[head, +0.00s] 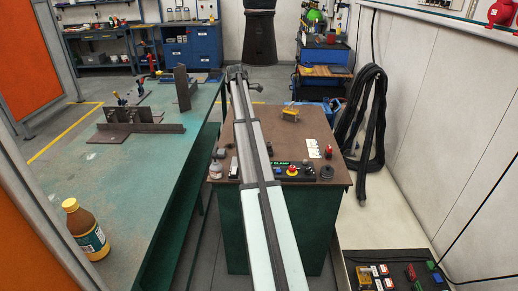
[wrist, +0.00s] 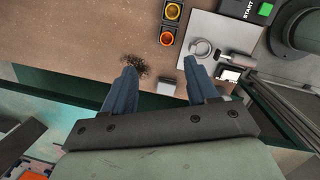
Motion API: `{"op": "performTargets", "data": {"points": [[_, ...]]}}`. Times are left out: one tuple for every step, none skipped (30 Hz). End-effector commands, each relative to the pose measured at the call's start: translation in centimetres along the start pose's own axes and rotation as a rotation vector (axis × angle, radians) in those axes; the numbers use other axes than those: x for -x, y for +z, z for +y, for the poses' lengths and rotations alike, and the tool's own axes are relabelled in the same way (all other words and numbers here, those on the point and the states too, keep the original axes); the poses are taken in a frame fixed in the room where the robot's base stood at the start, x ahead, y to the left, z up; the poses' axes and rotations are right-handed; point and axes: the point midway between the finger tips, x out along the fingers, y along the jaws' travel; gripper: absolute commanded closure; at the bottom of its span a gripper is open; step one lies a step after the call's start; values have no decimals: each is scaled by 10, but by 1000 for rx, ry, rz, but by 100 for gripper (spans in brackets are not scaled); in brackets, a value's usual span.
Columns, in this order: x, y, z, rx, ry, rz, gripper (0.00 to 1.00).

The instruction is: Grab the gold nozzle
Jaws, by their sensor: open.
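My gripper (wrist: 160,82) is open in the wrist view, with its two blue fingers apart over the brown bench top (wrist: 90,25) and nothing held between them. I cannot pick out a gold nozzle with certainty. A small yellow-gold item (head: 290,113) stands on the brown bench top in the head view, too small to identify. In the wrist view a grey ring (wrist: 201,48) and a grey cylindrical piece (wrist: 236,59) lie on a pale plate (wrist: 222,30), right of and beyond my fingertips.
In the wrist view, orange (wrist: 167,39) and yellow (wrist: 173,11) round parts in dark housings sit beyond the fingers. A dark tangle (wrist: 134,65) lies by the left fingertip. In the head view, a control box (head: 292,171) sits at the bench's front; a bottle (head: 86,230) stands on the green table.

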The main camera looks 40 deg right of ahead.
Motion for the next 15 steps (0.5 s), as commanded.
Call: {"op": "performTargets", "data": {"points": [[-6, 18, -1, 24, -18, 38, 42], [-8, 25, -3, 42, -26, 60, 42], [-10, 34, -5, 63, -34, 85, 42], [-12, 40, -7, 77, -39, 103, 42], [-13, 44, -8, 91, -43, 118, 42], [-15, 50, -10, 105, -46, 136, 42], [-16, 53, -11, 114, -48, 146, 42], [-16, 55, -12, 122, -50, 155, 42], [-17, 58, -13, 130, -51, 165, 42], [-18, 59, -13, 134, -53, 169, 42], [-19, 60, -14, 137, -53, 172, 42], [-21, 60, -14, 139, -54, 175, 42], [-22, 60, -15, 140, -54, 176, 42], [-24, 60, -15, 141, -54, 176, 42], [-28, 59, -15, 141, -54, 176, 42]]}}
